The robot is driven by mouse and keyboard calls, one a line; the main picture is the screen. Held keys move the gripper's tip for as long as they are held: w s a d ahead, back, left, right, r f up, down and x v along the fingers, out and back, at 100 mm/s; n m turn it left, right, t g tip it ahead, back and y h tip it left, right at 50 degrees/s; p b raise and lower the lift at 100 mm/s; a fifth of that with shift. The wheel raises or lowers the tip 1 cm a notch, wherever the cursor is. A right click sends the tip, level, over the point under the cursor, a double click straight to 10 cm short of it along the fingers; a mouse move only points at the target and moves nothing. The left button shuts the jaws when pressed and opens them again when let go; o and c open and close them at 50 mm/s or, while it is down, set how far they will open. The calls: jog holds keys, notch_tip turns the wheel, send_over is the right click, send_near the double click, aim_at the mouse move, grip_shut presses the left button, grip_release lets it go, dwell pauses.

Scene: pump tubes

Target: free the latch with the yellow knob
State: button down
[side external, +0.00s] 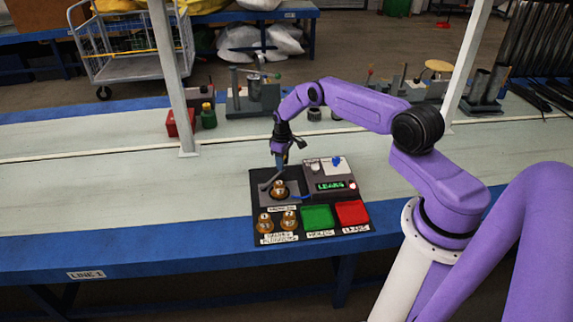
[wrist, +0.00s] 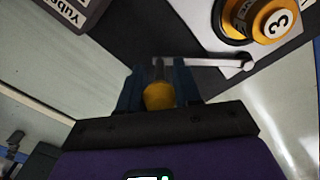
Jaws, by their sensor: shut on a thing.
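In the wrist view the yellow knob (wrist: 158,96) sits between the two dark fingers of my gripper (wrist: 160,88), which are shut on it. A pale latch bar (wrist: 205,62) runs right from just beyond the fingertips. Its right end lies beside the base of an orange-and-black part marked 3 (wrist: 270,18). I cannot tell whether the latch is engaged. In the side view my gripper (side external: 281,158) points down at the back left of the dark board (side external: 310,230), just behind an orange-brown part (side external: 279,188). The knob is too small to make out there.
A grey box (side external: 328,174) with a lit green display stands right of my gripper. Two more orange-brown parts (side external: 265,223) are at the board's front left. A green tray (side external: 317,216) and a red tray (side external: 352,212) lie to their right. The bench left of the board is clear.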

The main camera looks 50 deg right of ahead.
jog(key=shift+w+a+n, duration=0.1)
jog(key=shift+w+n, duration=0.6)
jog(key=c, duration=0.8)
grip_release()
notch_tip(320, 180, up, 17)
jog(key=shift+r, duration=0.2)
